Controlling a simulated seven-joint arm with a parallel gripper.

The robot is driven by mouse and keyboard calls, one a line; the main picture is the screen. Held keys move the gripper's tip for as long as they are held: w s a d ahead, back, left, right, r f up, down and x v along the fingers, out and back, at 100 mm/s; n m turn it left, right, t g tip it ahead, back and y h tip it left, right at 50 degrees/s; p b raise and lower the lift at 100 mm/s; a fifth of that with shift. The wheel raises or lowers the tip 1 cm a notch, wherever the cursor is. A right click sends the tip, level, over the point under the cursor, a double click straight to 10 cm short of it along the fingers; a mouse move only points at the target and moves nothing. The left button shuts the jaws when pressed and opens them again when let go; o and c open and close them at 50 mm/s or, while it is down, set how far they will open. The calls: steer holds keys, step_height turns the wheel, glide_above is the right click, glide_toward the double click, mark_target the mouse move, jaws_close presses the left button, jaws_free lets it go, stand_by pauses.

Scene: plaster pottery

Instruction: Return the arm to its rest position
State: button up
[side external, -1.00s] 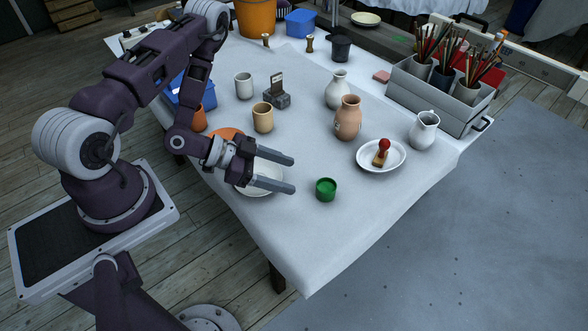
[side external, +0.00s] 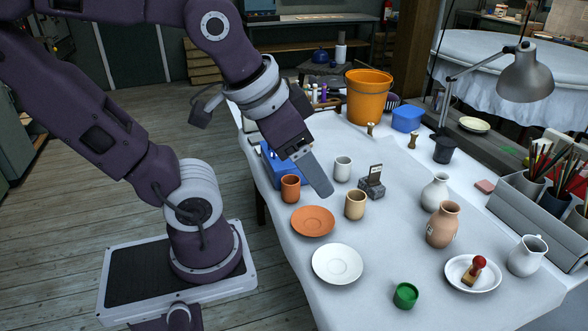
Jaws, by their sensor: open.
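My gripper (side external: 322,188) points down and to the right, above the back left part of the white-covered table (side external: 372,268). I see its fingers nearly edge-on, one in front of the other. They are open, and nothing shows between them. In the picture the fingertips are close to a terracotta cup (side external: 291,188) and a white cup (side external: 343,168), and they appear to be above them. My arm is raised and bent over its base at the left. The white plate (side external: 338,264) and the orange plate (side external: 313,221) lie empty on the table.
A tan cup (side external: 355,204), green pot (side external: 405,295), terracotta vase (side external: 442,225), white vase (side external: 435,191), white jug (side external: 527,256) and a dish (side external: 459,273) holding a red-handled stamp (side external: 475,270) stand around. An orange bucket (side external: 368,98) and lamp (side external: 525,76) are behind.

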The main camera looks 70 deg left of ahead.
steer(key=shift+s+d+r+h, duration=0.15)
steer(key=shift+s+d, duration=0.2)
steer(key=shift+s, duration=0.4)
steer(key=shift+s+d+r+h, duration=0.15)
steer(key=shift+s+d, duration=0.15)
steer(key=shift+s, duration=0.4)
steer(key=shift+f, duration=0.1)
